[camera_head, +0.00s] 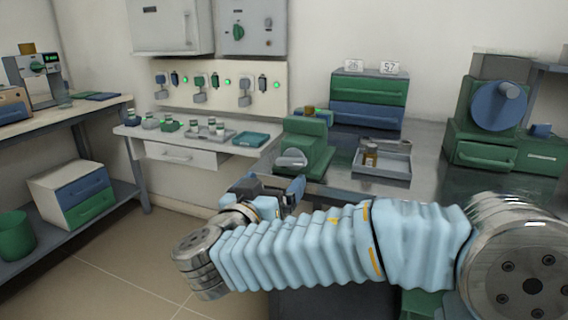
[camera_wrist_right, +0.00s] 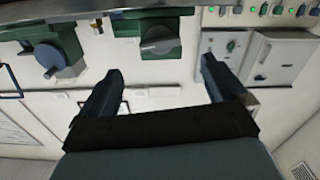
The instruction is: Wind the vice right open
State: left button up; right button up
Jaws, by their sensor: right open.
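The vice appears to be the green block-shaped device (camera_head: 315,137) at the near left corner of the metal bench, with a round grey handle (camera_head: 291,158) on its front. In the right wrist view the vice (camera_wrist_right: 153,22) is at the top, its grey handle (camera_wrist_right: 160,46) just beyond the gap between my fingers. My right gripper (camera_head: 273,186) is open and empty, just in front of and below the handle, apart from it. It also shows in the wrist view (camera_wrist_right: 157,76). My arm hides the bench front. My left gripper is out of view.
A grey tray (camera_head: 370,173) holding a small brown bottle stands right of the vice. Green and blue drawers (camera_head: 367,100) stand behind. A green machine with a blue wheel (camera_head: 498,106) is at the right. A white side table (camera_head: 190,143) is at the left, above open floor.

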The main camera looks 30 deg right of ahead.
aim_at(290, 164)
jog(key=p+x, duration=0.1)
jog(key=x, duration=0.9)
jog(key=shift+p, duration=0.3)
